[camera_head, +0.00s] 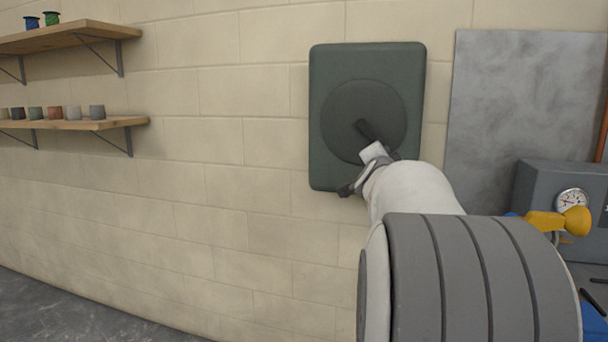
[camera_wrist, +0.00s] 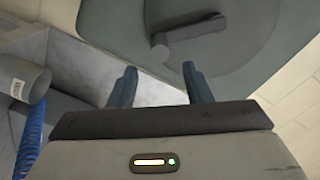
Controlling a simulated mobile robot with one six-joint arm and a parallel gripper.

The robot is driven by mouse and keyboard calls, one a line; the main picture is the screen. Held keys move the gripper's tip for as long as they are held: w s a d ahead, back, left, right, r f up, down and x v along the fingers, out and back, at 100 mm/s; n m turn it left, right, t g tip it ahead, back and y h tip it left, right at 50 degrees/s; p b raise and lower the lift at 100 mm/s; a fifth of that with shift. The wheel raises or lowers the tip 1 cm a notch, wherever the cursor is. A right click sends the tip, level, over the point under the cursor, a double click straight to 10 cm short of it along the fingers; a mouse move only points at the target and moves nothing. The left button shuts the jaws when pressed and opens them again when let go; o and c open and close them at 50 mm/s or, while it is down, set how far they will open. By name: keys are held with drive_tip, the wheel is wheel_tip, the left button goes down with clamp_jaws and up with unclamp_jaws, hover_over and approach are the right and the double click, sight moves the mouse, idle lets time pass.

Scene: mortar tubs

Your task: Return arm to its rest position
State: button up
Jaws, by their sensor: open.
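My arm reaches out from the lower right in the head view. My gripper (camera_head: 368,172) is in front of the lower part of a dark green wall panel (camera_head: 330,70) with a round disc (camera_head: 345,105) and a dark handle (camera_head: 367,131). In the wrist view my gripper (camera_wrist: 157,82) shows two dark blue fingers spread apart with nothing between them. The handle (camera_wrist: 190,33) lies beyond the fingertips there, on the disc. Whether a finger touches the panel is hard to tell.
A grey sheet (camera_head: 510,110) stands right of the panel. A grey box (camera_head: 545,180) with a gauge (camera_head: 572,198) and yellow part (camera_head: 545,221) is at right. The wall's left middle is clear.

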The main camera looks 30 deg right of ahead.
drive_tip(key=s+a+f+n+g+y+p, duration=0.1)
drive_tip(key=a+f+n+y+p, duration=0.2)
drive_tip(key=a, duration=0.5)
drive_tip(key=s+a+f+n+y+p, duration=0.1)
drive_tip(key=a+n+y+p, duration=0.25)
drive_tip(key=a, duration=0.45)
drive_tip(key=a+f+n+g+y+p, duration=0.1)
drive_tip(key=a+f+n+y+p, duration=0.2)
drive_tip(key=a, duration=0.5)
drive_tip(key=s+a+f+n+g+y+p, duration=0.1)
drive_tip(key=s+a+f+n+g+p, duration=0.1)
drive_tip(key=s, duration=0.5)
drive_tip(key=s+a+f+n+g+p, duration=0.2)
drive_tip(key=s+a+n+g+p, duration=0.1)
drive_tip(key=s+a, duration=0.3)
drive_tip(key=s+a+f+n+g+y+p, duration=0.1)
drive_tip(key=s+a+f+n+g+p, duration=0.1)
drive_tip(key=s+a+n, duration=0.3)
drive_tip(key=s+g, duration=0.1)
drive_tip(key=s, duration=0.2)
drive_tip(key=shift+s+f+g+y+p, duration=0.25)
drive_tip(key=shift+s+g+y+p, duration=0.05)
drive_tip(key=shift+s+y+p, duration=0.1)
